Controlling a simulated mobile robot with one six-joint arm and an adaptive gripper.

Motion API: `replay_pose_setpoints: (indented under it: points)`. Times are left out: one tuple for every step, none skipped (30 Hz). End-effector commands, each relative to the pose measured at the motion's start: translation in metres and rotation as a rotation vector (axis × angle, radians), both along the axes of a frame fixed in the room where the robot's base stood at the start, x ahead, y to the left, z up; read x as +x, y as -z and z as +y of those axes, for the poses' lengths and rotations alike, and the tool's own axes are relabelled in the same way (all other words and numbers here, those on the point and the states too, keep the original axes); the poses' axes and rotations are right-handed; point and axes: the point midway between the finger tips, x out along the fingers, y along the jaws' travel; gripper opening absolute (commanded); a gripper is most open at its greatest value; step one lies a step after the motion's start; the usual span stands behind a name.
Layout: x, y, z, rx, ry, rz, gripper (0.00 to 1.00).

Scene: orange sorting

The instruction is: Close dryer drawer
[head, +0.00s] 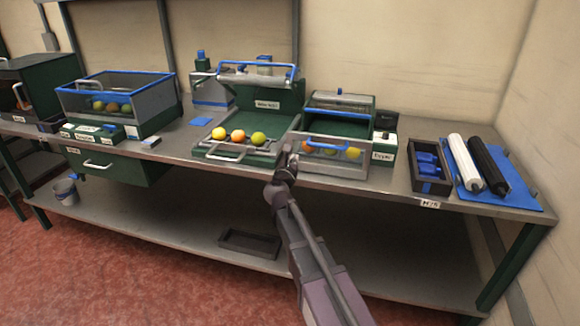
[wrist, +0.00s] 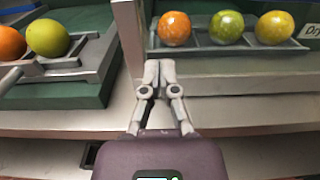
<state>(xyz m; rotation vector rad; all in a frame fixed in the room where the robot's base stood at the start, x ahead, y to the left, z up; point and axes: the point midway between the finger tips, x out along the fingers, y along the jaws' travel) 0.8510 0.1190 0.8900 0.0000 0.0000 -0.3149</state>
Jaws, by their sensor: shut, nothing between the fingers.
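The dryer (head: 340,120) is a green and grey unit right of the table's middle, with a label (head: 383,156) at its right. Its clear-walled front part (head: 342,171) has a blue rim and reaches near the table's front edge. An orange fruit, a yellow-green one and a yellow one sit in it on a grey rack (wrist: 200,43). I cannot tell how far its drawer stands out. My gripper (head: 291,158) is at the front left corner of the dryer. In the wrist view its fingertips (wrist: 159,70) are together and empty, close to a pale upright edge (wrist: 132,35).
Left of the dryer, an open green unit (head: 262,95) has a tray (head: 225,152) holding three fruits. A clear bin (head: 150,107) stands farther left. A black box (head: 431,180) and a blue mat (head: 520,190) with rollers lie at right.

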Motion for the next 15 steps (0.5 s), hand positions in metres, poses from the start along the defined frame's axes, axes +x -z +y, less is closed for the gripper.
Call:
replay_pose_setpoints:
  points:
    - [0.007, 0.0, -0.001, 0.0, 0.001, 0.0, 0.0]
    - [0.009, 0.0, -0.002, 0.0, 0.001, 0.0, 0.0]
    - [0.011, 0.0, -0.003, 0.0, 0.001, 0.0, 0.0]
    - [0.013, 0.0, -0.003, 0.0, 0.001, 0.0, 0.0]
    - [0.014, 0.0, -0.004, 0.0, 0.001, 0.0, 0.0]
    - [0.015, 0.0, -0.004, 0.0, 0.0, 0.0, 0.0]
    - [0.016, 0.0, -0.005, 0.0, 0.0, 0.0, 0.0]
    - [0.017, 0.0, -0.005, 0.0, 0.0, 0.0, 0.0]
    - [0.017, 0.0, -0.005, 0.0, 0.0, 0.0, 0.0]
    - [0.017, 0.0, -0.005, 0.0, 0.0, 0.0, 0.0]
    - [0.017, 0.0, -0.005, 0.0, 0.0, 0.0, 0.0]
    - [0.017, 0.0, -0.006, 0.0, 0.0, 0.0, 0.0]
    - [0.017, 0.0, -0.006, 0.0, 0.0, 0.0, 0.0]
    - [0.017, 0.0, -0.006, 0.0, 0.0, 0.0, 0.0]
    - [0.017, 0.0, -0.006, 0.0, 0.0, 0.0, 0.0]
